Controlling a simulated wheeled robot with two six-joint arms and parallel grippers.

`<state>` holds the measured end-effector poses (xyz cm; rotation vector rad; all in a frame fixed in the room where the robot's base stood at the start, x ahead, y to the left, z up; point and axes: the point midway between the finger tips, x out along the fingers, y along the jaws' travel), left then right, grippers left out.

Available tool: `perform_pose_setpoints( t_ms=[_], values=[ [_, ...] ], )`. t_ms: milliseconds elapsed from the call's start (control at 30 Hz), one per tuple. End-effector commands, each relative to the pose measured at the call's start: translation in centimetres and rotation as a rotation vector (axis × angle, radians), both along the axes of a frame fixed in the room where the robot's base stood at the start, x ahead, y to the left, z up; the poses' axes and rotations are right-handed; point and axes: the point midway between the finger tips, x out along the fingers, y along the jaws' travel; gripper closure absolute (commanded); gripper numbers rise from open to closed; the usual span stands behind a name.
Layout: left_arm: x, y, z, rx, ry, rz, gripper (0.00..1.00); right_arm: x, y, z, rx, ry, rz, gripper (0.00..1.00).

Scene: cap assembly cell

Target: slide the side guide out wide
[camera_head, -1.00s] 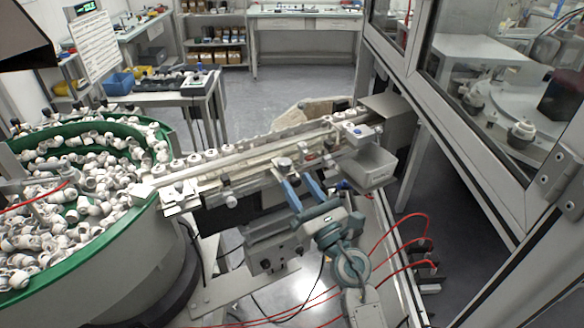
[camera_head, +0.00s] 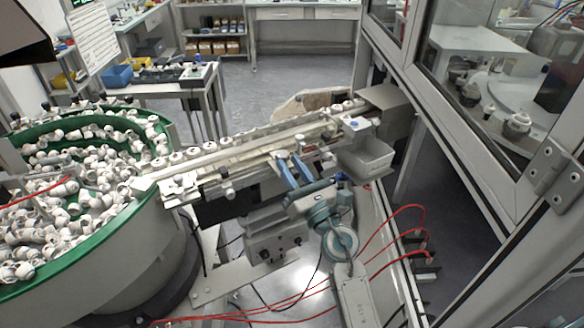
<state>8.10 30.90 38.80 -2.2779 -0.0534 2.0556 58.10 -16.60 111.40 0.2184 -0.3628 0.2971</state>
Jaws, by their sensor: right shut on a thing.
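The side guide (camera_head: 246,166) is a long pale rail along the near side of the sloping feed track. A row of white caps (camera_head: 210,147) stands along the track's far side. My right gripper (camera_head: 287,157) comes from the lower right, its two blue fingers reaching up to the near edge of the rail. It is shut on a small part of the guide, probably its knob, which the fingers mostly hide. My left gripper is not in view.
A green-rimmed bowl (camera_head: 120,225) full of white parts stands at the left. A grey open box (camera_head: 366,160) sits right of my gripper. Red hoses (camera_head: 385,235) loop at the lower right, and a glass-doored machine frame (camera_head: 470,150) rises at the right.

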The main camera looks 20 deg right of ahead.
Motion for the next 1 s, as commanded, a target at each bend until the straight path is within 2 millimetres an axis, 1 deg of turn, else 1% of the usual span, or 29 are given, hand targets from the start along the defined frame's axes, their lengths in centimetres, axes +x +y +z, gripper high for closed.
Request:
perform_pose_setpoints(
  t_ms=[367, 467, 600, 700, 833, 867, 933, 967, 1000],
  values=[
    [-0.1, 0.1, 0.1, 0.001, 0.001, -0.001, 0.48, 0.0, 0.1, 0.5, 0.001, -0.007, 0.006, 1.00],
    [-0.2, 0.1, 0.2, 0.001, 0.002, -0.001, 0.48, -0.6, 0.0, 0.5, 0.002, -0.008, 0.006, 1.00],
    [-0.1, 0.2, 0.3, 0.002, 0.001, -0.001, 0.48, -1.9, -0.3, 0.5, 0.002, -0.007, 0.006, 1.00],
    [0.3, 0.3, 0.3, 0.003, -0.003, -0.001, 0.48, -2.0, -0.3, 0.4, 0.001, -0.006, 0.006, 1.00],
    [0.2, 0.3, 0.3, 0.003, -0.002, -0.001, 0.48, -2.0, -0.3, 0.3, 0.001, -0.005, 0.007, 1.00],
    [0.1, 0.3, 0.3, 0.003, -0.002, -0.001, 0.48, -2.0, -0.3, 0.3, 0.001, -0.005, 0.007, 0.74],
    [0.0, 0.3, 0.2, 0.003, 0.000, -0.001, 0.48, -2.0, -0.3, 0.3, 0.001, -0.005, 0.006, 0.61],
    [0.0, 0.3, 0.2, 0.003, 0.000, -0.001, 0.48, -2.0, -0.3, 0.3, 0.001, -0.005, 0.006, 0.58],
    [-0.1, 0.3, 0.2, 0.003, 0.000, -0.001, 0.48, -2.0, -0.3, 0.3, 0.002, -0.005, 0.005, 0.58]
  ],
)
